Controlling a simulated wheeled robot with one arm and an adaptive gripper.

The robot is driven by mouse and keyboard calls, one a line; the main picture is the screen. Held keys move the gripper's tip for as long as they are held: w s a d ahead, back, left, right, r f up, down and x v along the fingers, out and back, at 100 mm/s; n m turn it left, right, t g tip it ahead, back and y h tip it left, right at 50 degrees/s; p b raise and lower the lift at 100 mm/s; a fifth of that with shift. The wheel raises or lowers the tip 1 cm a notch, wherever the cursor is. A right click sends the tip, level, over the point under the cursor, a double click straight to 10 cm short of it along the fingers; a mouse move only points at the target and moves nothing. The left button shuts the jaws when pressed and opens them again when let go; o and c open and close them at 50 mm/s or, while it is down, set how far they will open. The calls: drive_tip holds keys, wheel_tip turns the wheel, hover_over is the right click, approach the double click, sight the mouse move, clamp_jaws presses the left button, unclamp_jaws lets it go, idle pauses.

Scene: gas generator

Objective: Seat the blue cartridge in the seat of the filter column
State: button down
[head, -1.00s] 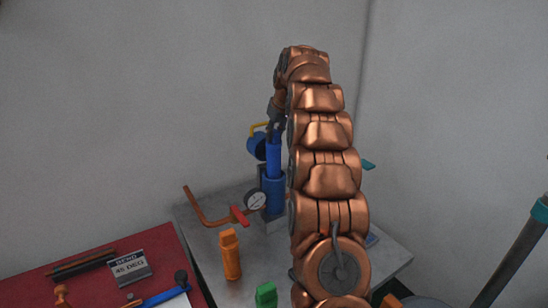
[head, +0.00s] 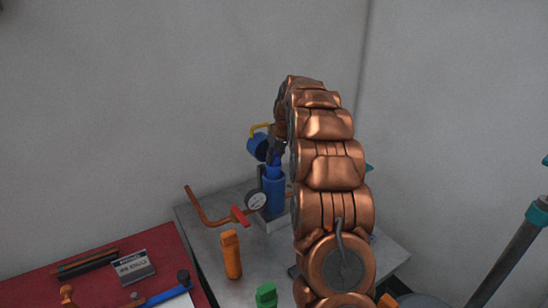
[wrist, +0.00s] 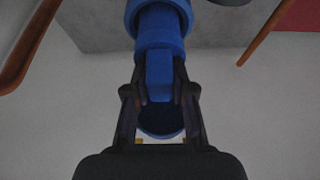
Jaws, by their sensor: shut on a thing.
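My gripper (head: 275,150) points down over the blue filter column (head: 273,198) on the grey bench. It is shut on the blue cartridge (head: 273,172), whose top shows just above the column. In the wrist view, the two fingers of my gripper (wrist: 160,92) close on the narrow grip of the cartridge (wrist: 159,68). Its far end runs into the wider blue rim of the column (wrist: 158,40). The cartridge looks upright and in line with the column. How deep it sits inside is hidden.
A pressure gauge (head: 256,201) and copper pipe with a red handle (head: 240,216) are beside the column. An orange cartridge (head: 231,254) and green block (head: 266,295) are in front. A red mat (head: 85,290) lies left.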

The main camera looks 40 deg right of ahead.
drive_tip(key=shift+f, duration=0.55)
drive_tip(key=shift+f+b, duration=0.3)
drive_tip(key=shift+b, duration=0.1)
drive_tip(key=shift+f, duration=0.2)
drive_tip(key=c, duration=1)
unclamp_jaws()
